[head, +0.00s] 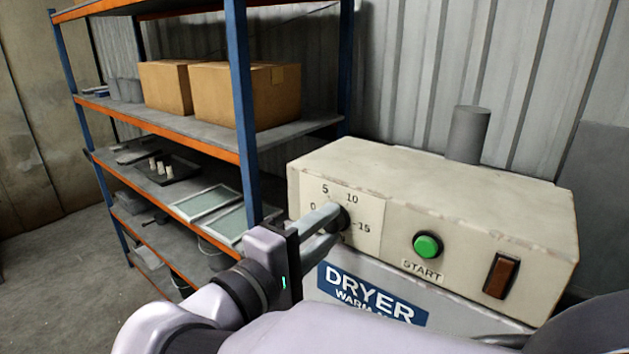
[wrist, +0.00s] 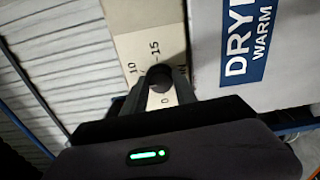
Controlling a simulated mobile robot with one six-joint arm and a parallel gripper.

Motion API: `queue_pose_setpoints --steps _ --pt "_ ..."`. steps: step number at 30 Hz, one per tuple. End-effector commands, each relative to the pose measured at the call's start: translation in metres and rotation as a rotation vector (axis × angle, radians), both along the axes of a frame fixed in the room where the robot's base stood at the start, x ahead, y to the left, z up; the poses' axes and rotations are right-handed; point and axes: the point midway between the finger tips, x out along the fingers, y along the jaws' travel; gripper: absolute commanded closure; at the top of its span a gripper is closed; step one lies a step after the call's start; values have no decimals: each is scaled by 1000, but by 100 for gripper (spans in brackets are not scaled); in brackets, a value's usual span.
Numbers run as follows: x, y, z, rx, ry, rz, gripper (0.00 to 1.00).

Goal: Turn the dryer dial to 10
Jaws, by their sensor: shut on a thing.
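The dryer dial (head: 340,217) is a small dark round knob on a pale scale plate (head: 367,238) at the left of the dryer's control box. The marks 0, 5, 10 and 15 show around it in the head view. My gripper (head: 333,225) is shut on the dial, with one finger on each side. In the wrist view the dark dial (wrist: 159,78) sits between the fingertips of my gripper (wrist: 159,88), near the marks 10 and 15. The fingers hide part of the scale. I cannot tell which number the dial points to.
On the box front, right of the dial, are a green START button (head: 428,245) and a brown rocker switch (head: 501,276). A blue DRYER label (head: 370,293) is below. A metal shelf (head: 245,120) with cardboard boxes (head: 245,95) stands behind on the left.

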Motion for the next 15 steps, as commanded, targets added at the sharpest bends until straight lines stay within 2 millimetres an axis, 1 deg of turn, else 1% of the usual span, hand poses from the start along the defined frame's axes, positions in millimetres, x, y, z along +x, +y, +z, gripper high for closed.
queue_pose_setpoints --steps 1,9,15 --pt "0 0 -6 33 -24 -1 100" --pt "0 0 -6 220 -170 -1 100" --pt "0 0 -6 329 -255 -1 100"
